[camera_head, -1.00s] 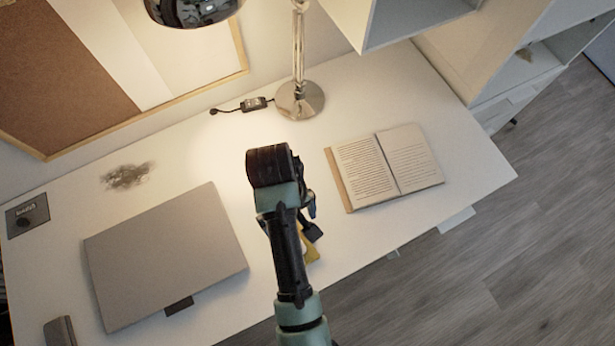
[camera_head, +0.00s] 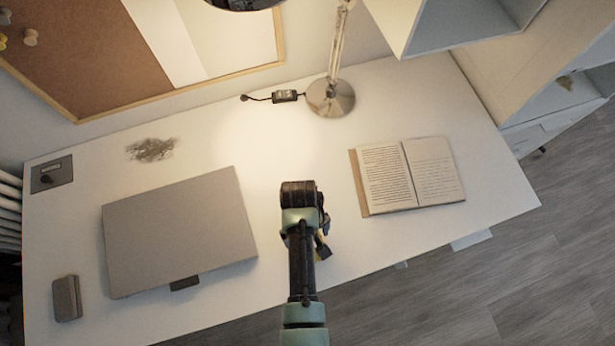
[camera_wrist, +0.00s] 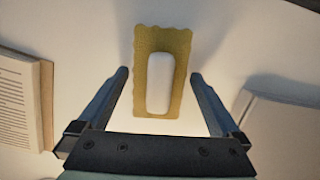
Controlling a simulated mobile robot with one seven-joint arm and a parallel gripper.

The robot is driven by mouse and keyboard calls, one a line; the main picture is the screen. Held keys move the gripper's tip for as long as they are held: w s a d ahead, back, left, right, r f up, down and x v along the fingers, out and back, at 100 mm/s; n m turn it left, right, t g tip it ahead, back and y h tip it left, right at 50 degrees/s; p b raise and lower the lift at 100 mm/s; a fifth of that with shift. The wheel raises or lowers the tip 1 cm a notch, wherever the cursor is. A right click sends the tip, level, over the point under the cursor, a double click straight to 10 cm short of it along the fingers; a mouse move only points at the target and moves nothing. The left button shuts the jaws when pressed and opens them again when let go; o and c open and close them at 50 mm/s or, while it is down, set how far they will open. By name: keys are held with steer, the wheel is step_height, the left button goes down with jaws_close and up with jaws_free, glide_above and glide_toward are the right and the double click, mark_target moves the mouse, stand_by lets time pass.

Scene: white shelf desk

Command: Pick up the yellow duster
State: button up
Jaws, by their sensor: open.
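The yellow duster (camera_wrist: 160,45) lies flat on the white desk in the wrist view, with a pale oblong handle on top. It is upright in that picture, ahead of my gripper (camera_wrist: 159,76) and roughly centred between the two fingers. The fingers are apart with nothing held, and a gap shows on each side of the duster. I cannot tell how high the fingertips are above the desk. In the head view my gripper (camera_head: 321,245) is over the desk's front part, and my arm hides nearly all of the duster.
A closed grey laptop (camera_head: 178,235) lies left of my arm, an open book (camera_head: 410,175) to the right. A lamp base (camera_head: 330,98) stands behind. A dark smudge (camera_head: 150,149) marks the desk at the back left. The desk (camera_head: 235,140) is clear between smudge and lamp.

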steer(key=shift+f, duration=0.1)
steer(key=c, duration=1.2)
step_height(320, 180, up, 10)
steer(key=shift+p, duration=0.4)
